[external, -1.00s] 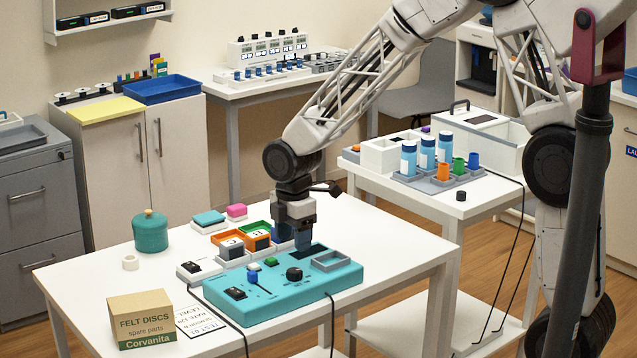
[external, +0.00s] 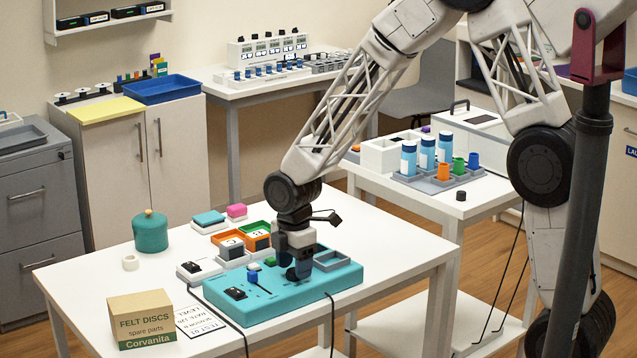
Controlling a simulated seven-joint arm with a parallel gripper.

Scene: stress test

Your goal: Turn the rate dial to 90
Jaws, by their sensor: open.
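A teal control box (external: 270,311) lies on the white table, with a black switch at its left, a blue knob (external: 252,277) and a green button near its middle, and a grey-rimmed tray at its right. My gripper (external: 299,272) is open and points straight down over the right-middle part of the box. Its fingers are at the black round dial (external: 292,274), which they partly hide. I cannot tell whether they touch it. Any dial scale or number is too small to read. A printed card (external: 201,319) lies left of the box; its small text is hard to read.
Orange and green bins (external: 256,235) stand close behind the box. A felt discs carton (external: 142,320), a teal lidded pot (external: 150,232) and a white ring (external: 130,262) stand at the left. Black cables run off the front edge. The table's right side is clear.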

